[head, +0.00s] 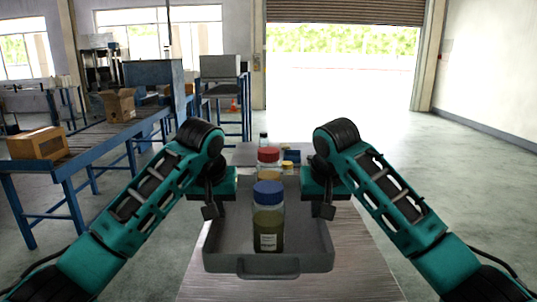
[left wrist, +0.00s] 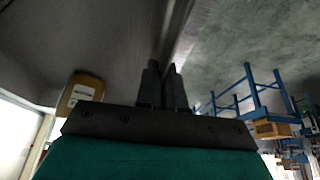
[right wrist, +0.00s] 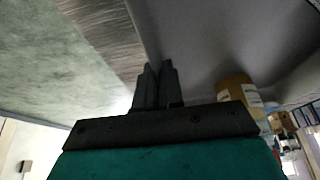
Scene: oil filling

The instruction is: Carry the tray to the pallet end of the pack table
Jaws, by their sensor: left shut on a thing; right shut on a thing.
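The grey tray (head: 222,255) is in the lower middle of the head view, level over the pack table (head: 355,262). I cannot tell if it touches the table. A blue-capped jar of dark liquid (head: 268,222) stands in it, with a red-capped jar (head: 268,158) behind. My left gripper (head: 210,211) is shut on the tray's left wall. My right gripper (head: 327,211) is shut on its right wall. In the left wrist view the fingers (left wrist: 162,85) close on the wall; the right wrist view shows the same for the right fingers (right wrist: 155,85).
A blue roller conveyor (head: 95,140) with cardboard boxes (head: 38,143) runs along the left. The floor right of the table is clear.

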